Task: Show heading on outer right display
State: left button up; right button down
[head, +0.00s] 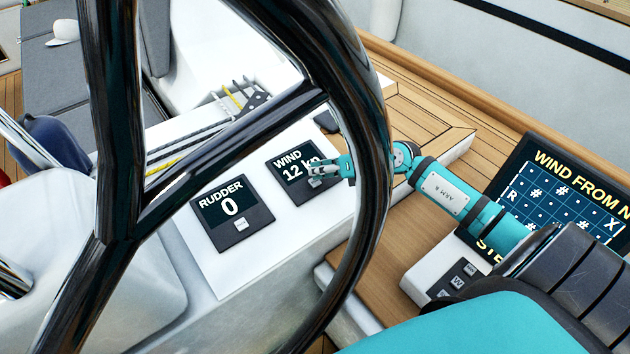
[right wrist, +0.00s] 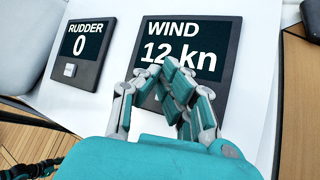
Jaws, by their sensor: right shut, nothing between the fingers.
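The outer right display (head: 287,163) reads "WIND 12 kn" in white on a dark screen. It also shows in the right wrist view (right wrist: 214,42). My right gripper (head: 313,170) is shut and empty, in front of the lower part of this display. I cannot tell whether the fingertips touch the display.
A display reading "RUDDER 0" (head: 226,190) with a small light button (head: 241,224) sits to the left. The black steering wheel (head: 374,190) stands in front of the console. A larger screen reading "WIND FROM N" (head: 575,190) and a keypad (head: 459,277) are at the right.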

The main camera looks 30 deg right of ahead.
jog(key=shift+f, duration=0.25)
jog(key=shift+w+f+b, duration=0.15)
jog(key=shift+f+b, duration=0.25)
jog(key=shift+f, duration=0.05)
dwell(0.6)
jog(key=shift+r, duration=0.1)
jog(key=shift+s+r+p, duration=0.25)
jog(key=shift+r+p, duration=0.55)
jog(key=shift+p, duration=0.25)
jog(key=r+p, duration=0.2)
jog(key=s+r+p, duration=0.1)
jog(key=r+p, duration=0.1)
jog(key=p, duration=0.1)
jog(key=shift+s+r, duration=0.1)
jog(key=shift+r, duration=0.3)
dwell(1.6)
